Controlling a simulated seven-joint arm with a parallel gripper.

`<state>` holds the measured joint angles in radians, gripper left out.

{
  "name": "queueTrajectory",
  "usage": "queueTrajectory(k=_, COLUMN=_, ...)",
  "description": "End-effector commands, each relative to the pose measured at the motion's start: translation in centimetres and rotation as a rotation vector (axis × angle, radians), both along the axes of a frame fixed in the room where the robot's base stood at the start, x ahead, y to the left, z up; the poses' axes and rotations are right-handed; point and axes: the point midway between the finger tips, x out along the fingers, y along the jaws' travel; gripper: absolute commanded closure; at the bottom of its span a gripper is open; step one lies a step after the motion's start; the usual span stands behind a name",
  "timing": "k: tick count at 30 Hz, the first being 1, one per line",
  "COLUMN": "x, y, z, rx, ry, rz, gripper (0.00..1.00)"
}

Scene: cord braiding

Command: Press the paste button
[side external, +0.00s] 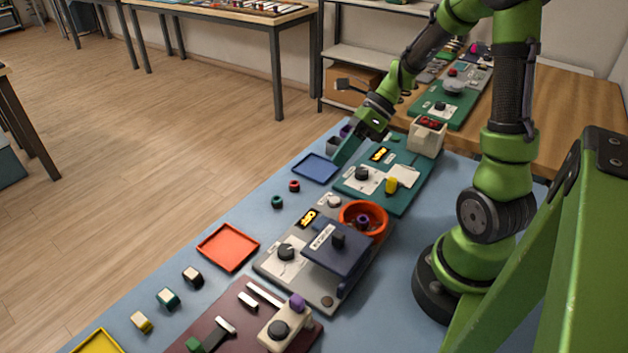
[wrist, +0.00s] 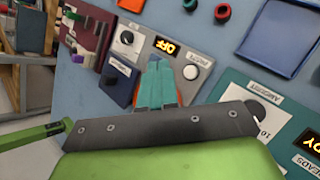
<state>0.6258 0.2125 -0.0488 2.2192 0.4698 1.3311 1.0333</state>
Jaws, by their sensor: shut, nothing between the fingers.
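The likely paste button is a round white button (side external: 334,201) on the grey panel (side external: 272,262), close to a display reading OFF (side external: 307,218). In the wrist view the white button (wrist: 190,72) sits to the right of the OFF display (wrist: 166,46), beside a small label I cannot read surely. My gripper (side external: 341,158) has teal fingers, shut and empty. It hangs near the far-left corner of the teal panel, apart from the white button. In the wrist view the shut fingers (wrist: 159,64) appear left of the button and hide part of an orange bowl.
The orange bowl (side external: 372,208) and a dark blue raised plate (side external: 336,250) stand on the grey panel near the button. The teal panel (side external: 408,200) carries a yellow piece (side external: 391,185) and a cream box (side external: 427,138). A blue tray (side external: 316,168) lies left of it.

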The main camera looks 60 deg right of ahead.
Motion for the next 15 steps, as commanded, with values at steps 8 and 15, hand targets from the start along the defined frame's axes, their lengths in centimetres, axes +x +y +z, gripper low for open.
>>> queueTrajectory(k=8, x=0.49, y=0.51, z=0.85, rx=0.08, ry=0.081, rz=-0.118, gripper=1.0)
queueTrajectory(k=15, x=0.47, y=0.52, z=0.83, rx=0.078, ry=0.081, rz=-0.115, gripper=1.0)
